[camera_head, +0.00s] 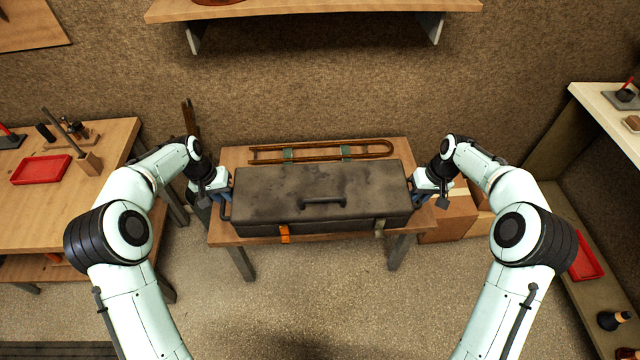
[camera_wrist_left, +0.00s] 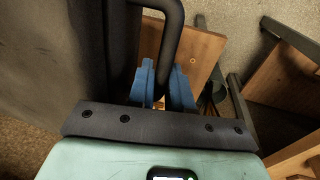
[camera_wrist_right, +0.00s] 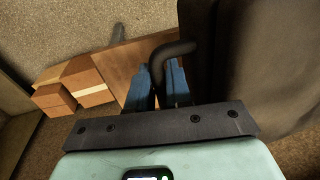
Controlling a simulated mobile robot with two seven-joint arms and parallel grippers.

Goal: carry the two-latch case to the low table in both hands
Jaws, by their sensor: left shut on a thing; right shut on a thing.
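The two-latch case (camera_head: 270,195) is long and dark, with a top handle, an orange latch and a greyish latch on its front. In the head view it is over the low wooden table (camera_head: 230,158); I cannot tell whether it touches the top. My left gripper (camera_head: 226,190) is shut on the case's left end handle, which shows as a dark bar in the left wrist view (camera_wrist_left: 170,45). My right gripper (camera_head: 413,188) is shut on the right end handle, seen between the blue fingers in the right wrist view (camera_wrist_right: 165,60). The case looks level.
A brass slide tube (camera_head: 320,150) lies on green supports along the table's back edge, behind the case. Cardboard boxes (camera_head: 450,217) stand on the floor at right. A workbench (camera_head: 100,150) with a red tray (camera_head: 40,169) is at left. A shelf (camera_head: 310,8) hangs above.

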